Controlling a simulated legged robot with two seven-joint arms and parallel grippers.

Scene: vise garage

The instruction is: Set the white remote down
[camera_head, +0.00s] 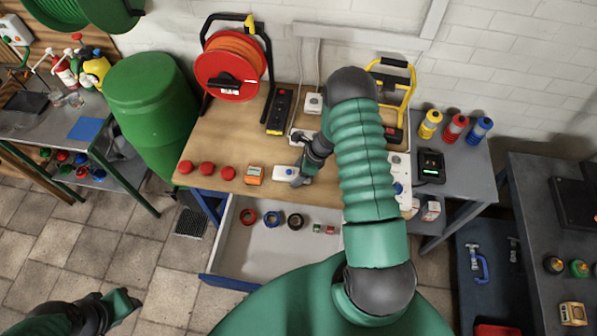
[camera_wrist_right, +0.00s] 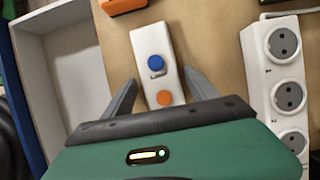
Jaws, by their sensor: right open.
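The white remote (camera_head: 285,171) lies on the wooden worktop near its front edge. In the right wrist view the remote (camera_wrist_right: 153,44) shows a blue button and an orange button on its upper face. My right gripper (camera_head: 299,182) is at the remote's right end. In the wrist view my right gripper (camera_wrist_right: 162,80) is open, with one finger on each side of the remote's near end and gaps beside it. My left gripper (camera_head: 124,304) is at the lower left, over the floor and away from the worktop; its fingers are too unclear to read.
An orange device (camera_head: 254,174) and several red round buttons (camera_head: 228,173) stand left of the remote. A white socket strip (camera_wrist_right: 285,75) lies to the right. Below the front edge is an open drawer (camera_head: 300,250) with tape rolls. A red cable reel (camera_head: 230,65) stands behind.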

